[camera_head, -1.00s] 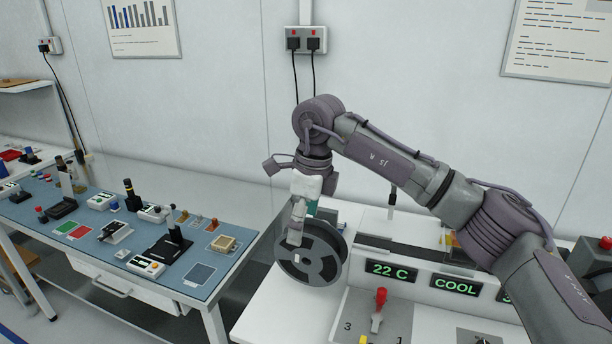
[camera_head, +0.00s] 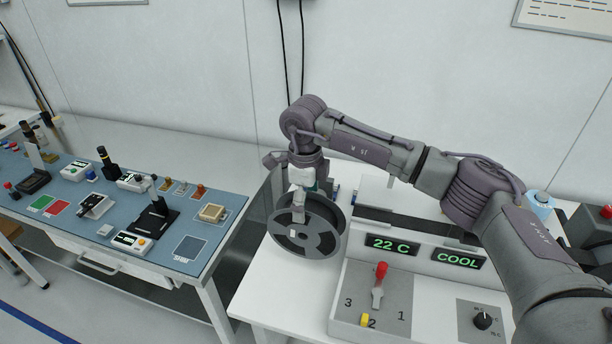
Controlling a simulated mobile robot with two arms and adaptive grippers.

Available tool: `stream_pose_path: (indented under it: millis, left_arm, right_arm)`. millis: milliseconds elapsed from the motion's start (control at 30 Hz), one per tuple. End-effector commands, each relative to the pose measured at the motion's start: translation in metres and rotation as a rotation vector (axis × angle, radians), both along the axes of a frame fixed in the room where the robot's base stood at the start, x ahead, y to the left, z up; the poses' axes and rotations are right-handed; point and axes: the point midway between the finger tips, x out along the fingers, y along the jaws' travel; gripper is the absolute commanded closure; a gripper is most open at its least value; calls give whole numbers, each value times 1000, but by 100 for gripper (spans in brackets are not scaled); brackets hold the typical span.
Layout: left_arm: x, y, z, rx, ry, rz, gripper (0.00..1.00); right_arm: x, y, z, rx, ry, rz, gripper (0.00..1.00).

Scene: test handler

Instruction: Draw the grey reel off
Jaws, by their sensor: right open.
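The dark grey reel (camera_head: 318,244) stands upright at the left end of the white test handler (camera_head: 275,285), its slotted round face toward me. My right arm comes in from the right, and my right gripper (camera_head: 298,212) points down at the reel's upper left rim. The gripper is open. Its fingers overlap the reel in this view, and I cannot tell whether they touch it. Whatever holds the reel from behind is hidden. My left gripper is not in view.
The handler's front has green displays, a red-knobbed lever (camera_head: 380,279) with numbered positions, and a black dial (camera_head: 483,320). A blue-topped bench (camera_head: 190,247) with several small devices stands to the left, across a gap. A blue-and-white roll (camera_head: 539,205) stands behind my right arm.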

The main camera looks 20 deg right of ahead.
Motion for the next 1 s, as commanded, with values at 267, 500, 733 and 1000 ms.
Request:
stream_pose_path:
  millis: [267,500,733,1000]
  left_arm:
    - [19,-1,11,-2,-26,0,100]
    - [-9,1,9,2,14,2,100]
    - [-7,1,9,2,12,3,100]
    - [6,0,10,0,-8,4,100]
  right_arm:
    - [1,0,-25,0,0,1,6]
    - [1,0,-28,1,-1,2,6]
    - [1,0,-28,1,-1,1,33]
    - [1,0,-28,1,-1,2,78]
